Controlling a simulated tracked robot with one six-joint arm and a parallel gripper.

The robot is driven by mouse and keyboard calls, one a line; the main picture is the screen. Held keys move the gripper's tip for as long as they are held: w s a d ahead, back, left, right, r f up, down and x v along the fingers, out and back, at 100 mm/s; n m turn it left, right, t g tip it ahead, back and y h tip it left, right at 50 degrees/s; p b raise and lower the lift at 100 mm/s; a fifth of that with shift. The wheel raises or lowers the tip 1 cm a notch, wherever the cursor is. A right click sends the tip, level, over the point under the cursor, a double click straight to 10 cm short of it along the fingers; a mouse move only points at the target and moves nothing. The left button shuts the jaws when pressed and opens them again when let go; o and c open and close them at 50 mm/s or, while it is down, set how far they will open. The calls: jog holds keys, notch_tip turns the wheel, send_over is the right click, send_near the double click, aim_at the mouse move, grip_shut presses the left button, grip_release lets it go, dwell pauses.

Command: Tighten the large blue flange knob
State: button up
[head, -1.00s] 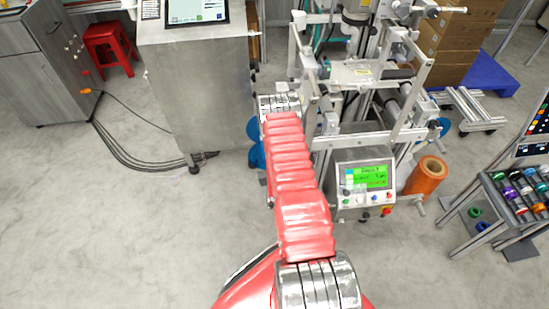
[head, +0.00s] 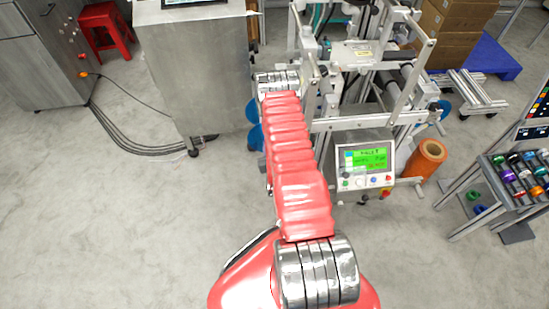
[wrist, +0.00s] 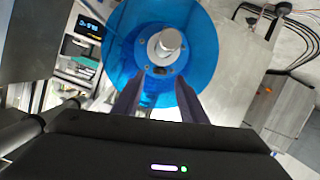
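In the wrist view a large blue flange (wrist: 205,55) faces me, a round disc with a grey metal hub and a protruding round knob (wrist: 168,42) at its centre. My gripper (wrist: 160,82) is open, with its two dark fingers apart in front of the flange's lower part, below the knob in the picture. Nothing is between the fingers. I cannot tell whether the fingertips touch the disc. In the head view parts of blue discs (head: 255,137) show left of my red arm, at the machine's left side. My gripper is hidden there.
The machine's control box (head: 365,165) with a green screen stands right of my arm, beside an orange roll (head: 427,158). A steel cabinet (head: 195,75) is close on the left. A rack of coloured spools (head: 515,175) stands far right. The floor at front left is clear.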

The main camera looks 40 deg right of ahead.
jog(key=v, duration=1.1)
jog(key=shift+f, duration=0.15)
jog(key=s+a+f+m+g+y, duration=0.1)
jog(key=s+a+f+g+y, duration=0.5)
jog(key=f, duration=0.4)
jog(key=s+a+r+n+y, duration=0.1)
jog(key=a+r, duration=0.6)
jog(key=r, duration=1.2)
jog(key=s+a+r+n+y, duration=0.1)
jog(key=s+a+r, duration=0.3)
jog(key=r, duration=1.5)
jog(key=s+a+r+n, duration=0.2)
jog(key=a+r, duration=0.9)
jog(key=r, duration=0.9)
jog(key=shift+s+n+y, duration=0.3)
jog(key=shift+n+y, duration=0.1)
jog(key=shift+n, duration=0.3)
